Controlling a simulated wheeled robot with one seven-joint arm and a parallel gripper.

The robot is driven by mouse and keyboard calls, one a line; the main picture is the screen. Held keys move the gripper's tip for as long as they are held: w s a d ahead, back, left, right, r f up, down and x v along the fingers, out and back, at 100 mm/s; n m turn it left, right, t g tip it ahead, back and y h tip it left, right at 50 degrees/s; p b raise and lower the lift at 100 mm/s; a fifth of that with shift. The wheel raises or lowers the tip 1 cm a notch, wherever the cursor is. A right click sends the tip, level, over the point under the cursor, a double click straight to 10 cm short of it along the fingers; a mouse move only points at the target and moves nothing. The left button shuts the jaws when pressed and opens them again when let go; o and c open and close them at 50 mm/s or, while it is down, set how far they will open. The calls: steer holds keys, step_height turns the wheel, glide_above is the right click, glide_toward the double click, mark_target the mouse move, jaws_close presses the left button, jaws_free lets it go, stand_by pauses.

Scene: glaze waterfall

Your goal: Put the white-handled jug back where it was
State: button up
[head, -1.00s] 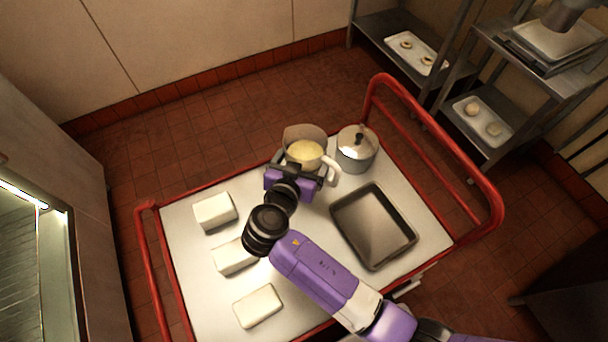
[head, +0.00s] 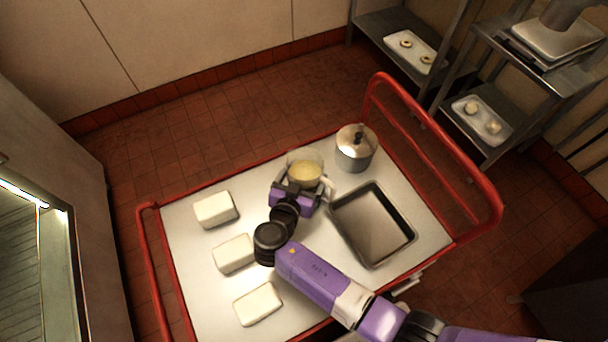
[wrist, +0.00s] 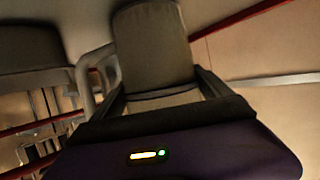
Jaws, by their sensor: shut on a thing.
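The jug (head: 305,170) is a clear-walled vessel with pale yellow contents and a white handle (head: 328,191) on its right side. It stands upright at the far edge of the white cart top (head: 190,270). My gripper (head: 296,188) reaches it from the near side and is shut on its body, with the handle to the right of the fingers. In the wrist view the jug (wrist: 152,45) fills the space between the fingers, looking dark and grey, and its handle (wrist: 88,75) shows on the left. I cannot tell whether its base touches the cart.
A lidded metal pot (head: 356,148) stands close to the right of the jug. An empty dark baking tray (head: 373,225) lies nearer on the right. Three white blocks (head: 215,209) line the left side. Red rails (head: 480,190) bound the cart. The cart's middle has some free room.

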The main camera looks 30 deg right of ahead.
steer(key=o, duration=1.9)
steer(key=b+v, duration=0.1)
steer(key=v, duration=1.1)
steer(key=shift+b, duration=0.4)
